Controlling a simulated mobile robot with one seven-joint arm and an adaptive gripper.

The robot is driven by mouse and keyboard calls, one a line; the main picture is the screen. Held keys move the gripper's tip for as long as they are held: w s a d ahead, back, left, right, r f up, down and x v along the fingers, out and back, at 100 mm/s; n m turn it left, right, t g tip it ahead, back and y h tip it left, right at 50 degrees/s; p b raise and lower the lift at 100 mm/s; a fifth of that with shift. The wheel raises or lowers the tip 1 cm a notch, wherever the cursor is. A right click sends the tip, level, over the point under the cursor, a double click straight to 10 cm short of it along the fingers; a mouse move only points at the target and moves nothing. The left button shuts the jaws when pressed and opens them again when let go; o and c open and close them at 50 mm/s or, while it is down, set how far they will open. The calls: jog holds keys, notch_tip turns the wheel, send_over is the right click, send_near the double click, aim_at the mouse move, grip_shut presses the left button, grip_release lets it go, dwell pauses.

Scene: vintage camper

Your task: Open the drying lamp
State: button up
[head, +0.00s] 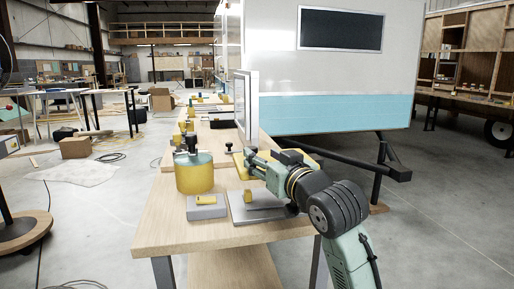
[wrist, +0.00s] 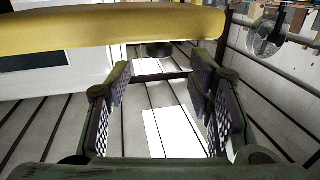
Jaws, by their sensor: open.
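I cannot tell for certain which thing is the drying lamp. An upright white-framed panel (head: 246,104) stands on the wooden workbench, beyond my gripper (head: 246,159). In the wrist view my gripper (wrist: 162,88) is open, its two dark textured pads wide apart with nothing between them. A thick yellow bar (wrist: 110,26) crosses the top of that view, close to the camera; I cannot tell what it belongs to. Dark lines and pale bright patches show behind the fingers. In the head view the arm hides part of the bench around the gripper.
On the near bench (head: 165,222) stand a yellow pot (head: 194,176) with dark items on top, a grey block (head: 207,209) with a yellow piece, and a flat grey plate (head: 240,214). A white and turquoise camper (head: 325,112) stands behind. Open floor lies left, with boxes and cables.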

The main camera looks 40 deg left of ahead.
aim_at(254, 150)
jog(key=p+x, duration=0.1)
jog(key=x, duration=0.6)
jog(key=shift+w+a+r, duration=0.1)
jog(key=shift+w+a, duration=0.1)
jog(key=shift+a, duration=0.1)
jog(key=shift+c, duration=0.3)
grip_shut()
